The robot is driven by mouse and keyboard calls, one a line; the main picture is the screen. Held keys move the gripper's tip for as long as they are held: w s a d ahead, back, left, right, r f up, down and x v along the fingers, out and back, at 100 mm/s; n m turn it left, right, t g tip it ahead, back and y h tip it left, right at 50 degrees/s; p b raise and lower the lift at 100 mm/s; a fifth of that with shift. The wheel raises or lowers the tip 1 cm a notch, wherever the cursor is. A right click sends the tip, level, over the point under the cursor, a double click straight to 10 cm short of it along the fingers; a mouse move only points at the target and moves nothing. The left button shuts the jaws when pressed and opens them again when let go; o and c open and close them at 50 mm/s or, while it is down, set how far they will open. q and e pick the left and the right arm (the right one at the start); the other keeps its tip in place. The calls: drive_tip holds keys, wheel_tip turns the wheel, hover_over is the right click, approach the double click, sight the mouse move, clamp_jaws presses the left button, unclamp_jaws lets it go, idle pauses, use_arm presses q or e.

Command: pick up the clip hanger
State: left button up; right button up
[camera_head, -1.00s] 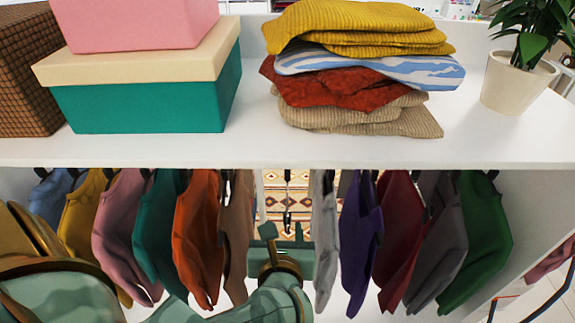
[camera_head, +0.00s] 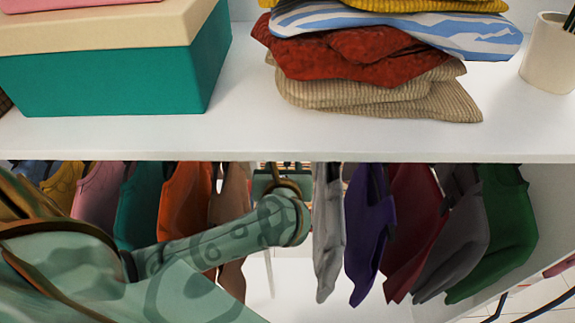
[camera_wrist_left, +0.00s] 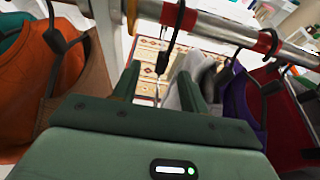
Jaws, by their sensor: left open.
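The clip hanger (camera_wrist_left: 172,42) shows in the left wrist view as a thin black hook hanging from the metal rail (camera_wrist_left: 220,25), between two red bands. Its lower part runs down between the fingers of my left gripper (camera_wrist_left: 158,80), which are apart on either side of it in the picture. Whether they touch it I cannot tell. In the head view my left gripper (camera_head: 275,178) is in the gap between the brown and light grey garments, under the shelf edge, and the hanger cannot be made out there. My right gripper is not in view.
A brown garment (camera_head: 233,190) and an orange one (camera_head: 184,205) hang left of the gap. A light grey garment (camera_head: 328,230) and a purple one (camera_head: 370,225) hang close on the right. The white shelf (camera_head: 250,130) above carries a teal box (camera_head: 110,80) and folded clothes (camera_head: 370,60).

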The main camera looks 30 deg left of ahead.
use_arm(q)
drive_tip(key=b+x, duration=0.1)
drive_tip(key=x, duration=0.1)
drive_tip(key=b+x, duration=0.1)
drive_tip(key=x, duration=0.1)
drive_tip(key=b+x, duration=0.2)
drive_tip(key=shift+w+d+f, duration=0.1)
drive_tip(key=shift+d+f, duration=0.25)
drive_tip(key=shift+d, duration=0.05)
drive_tip(key=shift+w+a, duration=0.1)
drive_tip(key=shift+w, duration=0.1)
drive_tip(key=shift+s+r, duration=0.1)
drive_tip(key=shift+s, duration=0.05)
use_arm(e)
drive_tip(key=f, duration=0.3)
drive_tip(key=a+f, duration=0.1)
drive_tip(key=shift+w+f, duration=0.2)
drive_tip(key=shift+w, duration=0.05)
use_arm(q)
drive_tip(key=c, duration=0.9)
clamp_jaws()
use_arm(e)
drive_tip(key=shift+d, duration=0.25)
